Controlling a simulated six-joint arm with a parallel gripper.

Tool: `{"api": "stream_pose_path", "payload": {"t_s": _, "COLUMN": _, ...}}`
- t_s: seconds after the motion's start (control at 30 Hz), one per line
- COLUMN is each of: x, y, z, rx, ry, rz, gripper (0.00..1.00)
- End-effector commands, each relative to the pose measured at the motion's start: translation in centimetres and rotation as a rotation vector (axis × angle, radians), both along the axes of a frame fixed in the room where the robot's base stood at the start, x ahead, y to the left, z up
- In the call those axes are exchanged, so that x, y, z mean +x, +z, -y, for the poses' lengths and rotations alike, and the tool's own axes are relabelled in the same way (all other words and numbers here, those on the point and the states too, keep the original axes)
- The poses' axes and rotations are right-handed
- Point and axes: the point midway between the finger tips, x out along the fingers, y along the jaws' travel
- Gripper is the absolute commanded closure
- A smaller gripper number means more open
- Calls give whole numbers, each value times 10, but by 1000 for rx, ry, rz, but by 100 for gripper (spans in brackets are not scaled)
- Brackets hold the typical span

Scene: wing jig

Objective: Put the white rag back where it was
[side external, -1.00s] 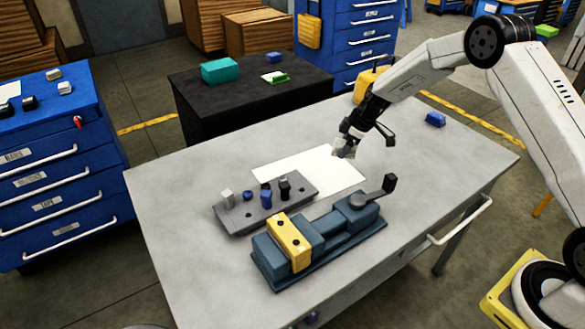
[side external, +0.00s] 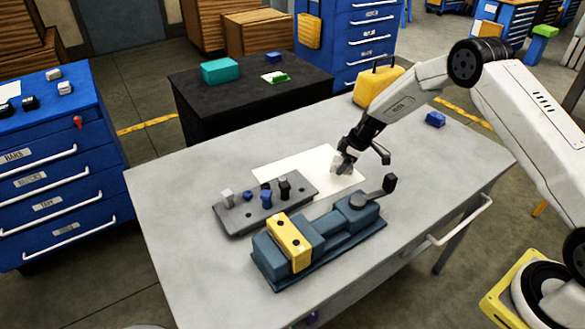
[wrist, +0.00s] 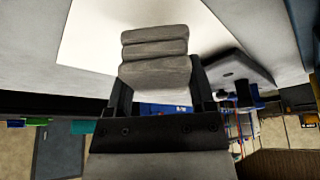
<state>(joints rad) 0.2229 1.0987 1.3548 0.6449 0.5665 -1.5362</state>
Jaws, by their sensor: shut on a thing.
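The white rag (wrist: 155,55) looks like a folded, pale grey-white stack of layers in the wrist view. My gripper (side external: 345,162) is shut on it, and the fingers (wrist: 160,98) stand at both sides of the rag in the wrist view. In the side view the rag (side external: 340,166) shows as a small pale patch at the fingertips, over the right part of a white sheet (side external: 290,166) on the grey table. I cannot tell whether the rag touches the sheet.
A grey fixture plate (side external: 240,218) with several pegs overlaps the sheet's front left. A blue vise (side external: 330,228) with a yellow block (side external: 288,242) stands in front. A blue object (side external: 435,119) lies at the table's back right. The table's left part is clear.

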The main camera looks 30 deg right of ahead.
Motion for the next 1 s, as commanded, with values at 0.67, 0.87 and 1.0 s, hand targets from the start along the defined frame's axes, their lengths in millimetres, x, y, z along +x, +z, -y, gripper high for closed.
{"api": "stream_pose_path", "payload": {"t_s": 0.67, "x": 0, "y": -37, "z": 0, "rx": 0, "ry": 1, "rz": 0, "gripper": 85}}
{"api": "stream_pose_path", "payload": {"t_s": 0.87, "x": 0, "y": -39, "z": 0, "rx": -1, "ry": 1, "rz": 0, "gripper": 85}}
{"api": "stream_pose_path", "payload": {"t_s": 1.0, "x": 0, "y": -40, "z": 0, "rx": 0, "ry": 1, "rz": 0, "gripper": 5}}
